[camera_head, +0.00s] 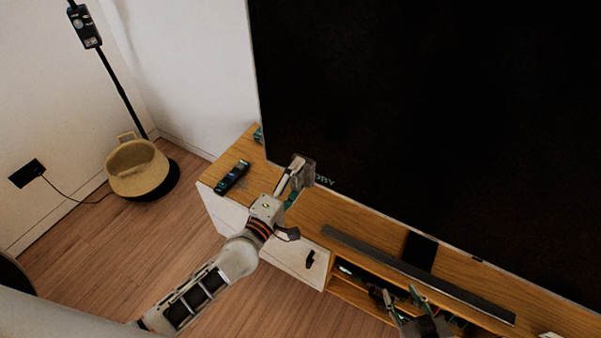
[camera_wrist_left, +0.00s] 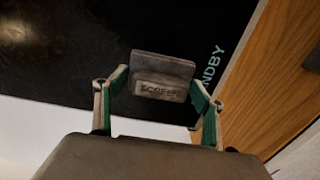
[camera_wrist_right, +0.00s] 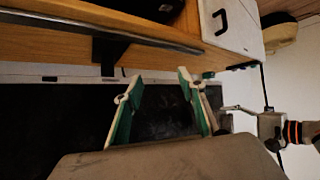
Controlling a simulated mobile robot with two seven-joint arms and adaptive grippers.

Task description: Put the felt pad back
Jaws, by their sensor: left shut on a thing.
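The felt pad (camera_wrist_left: 165,66) is a grey slab with a lettered grip block, seemingly reading SCREEN. In the left wrist view it sits between my left fingers (camera_wrist_left: 153,100), which are shut on its grip block. In the head view my left gripper (camera_head: 292,178) holds the grey pad (camera_head: 306,170) by the lower left part of the black screen (camera_head: 420,110), above the wooden cabinet. I cannot tell whether the pad touches the screen. My right gripper (camera_wrist_right: 158,85) is open and empty; the head view shows it low, by the cabinet's open shelf (camera_head: 408,296).
A dark handheld device (camera_head: 233,177) lies on the left end of the wooden cabinet top (camera_head: 215,178). A long grey bar (camera_head: 415,272) lies along the cabinet top before the screen.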

